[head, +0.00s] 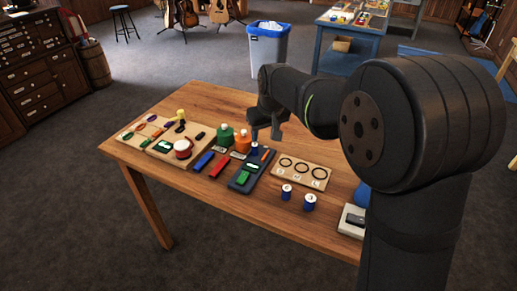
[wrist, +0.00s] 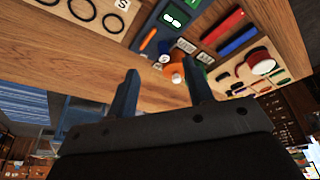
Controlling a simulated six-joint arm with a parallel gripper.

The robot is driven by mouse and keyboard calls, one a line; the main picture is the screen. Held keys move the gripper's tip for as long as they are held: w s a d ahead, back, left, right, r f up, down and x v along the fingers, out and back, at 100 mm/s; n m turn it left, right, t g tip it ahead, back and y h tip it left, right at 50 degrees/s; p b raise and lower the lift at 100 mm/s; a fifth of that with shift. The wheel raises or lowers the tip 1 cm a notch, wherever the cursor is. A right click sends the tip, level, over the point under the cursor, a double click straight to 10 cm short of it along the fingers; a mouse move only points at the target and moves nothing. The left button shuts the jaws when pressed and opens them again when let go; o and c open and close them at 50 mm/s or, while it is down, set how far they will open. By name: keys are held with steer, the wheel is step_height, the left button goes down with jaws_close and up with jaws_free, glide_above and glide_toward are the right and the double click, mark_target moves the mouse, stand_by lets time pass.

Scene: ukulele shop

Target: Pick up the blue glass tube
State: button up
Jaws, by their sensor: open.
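Three short blue tubes stand upright on the wooden table: one (head: 287,191) and another (head: 310,202) near its front edge, each with a pale label, and a third (head: 254,149) beside the dark tray. I cannot tell which is glass. A wooden board with S, M and L rings (head: 301,172) lies close by and also shows in the wrist view (wrist: 100,13). My gripper (head: 265,134) is open and empty above the table's back part, near the third tube. In the wrist view its fingers (wrist: 162,72) stand apart, with an orange bottle (wrist: 173,72) beyond them.
A dark tray (head: 240,181) holds a green-screened device. Red (head: 219,166) and blue (head: 203,160) bars lie left of it. Green (head: 225,137) and orange (head: 242,141) bottles stand behind. A small pale box (head: 351,221) sits at right.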

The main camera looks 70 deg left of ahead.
step_height(320, 180, up, 3)
steer(key=a, duration=0.1)
steer(key=m, duration=0.1)
glide_above(255, 145)
steer(key=d, duration=0.3)
steer(key=shift+y, duration=0.4)
step_height(255, 145, down, 11)
steer(key=shift+w+r, duration=0.1)
steer(key=shift+r, duration=0.1)
steer(key=shift+a+x, duration=0.2)
steer(key=shift+x, duration=1.2)
steer(key=shift+a+x, duration=0.15)
steer(key=shift+x, duration=1.25)
steer(key=shift+r, duration=0.15)
steer(key=shift+c, duration=0.2)
jaws_close()
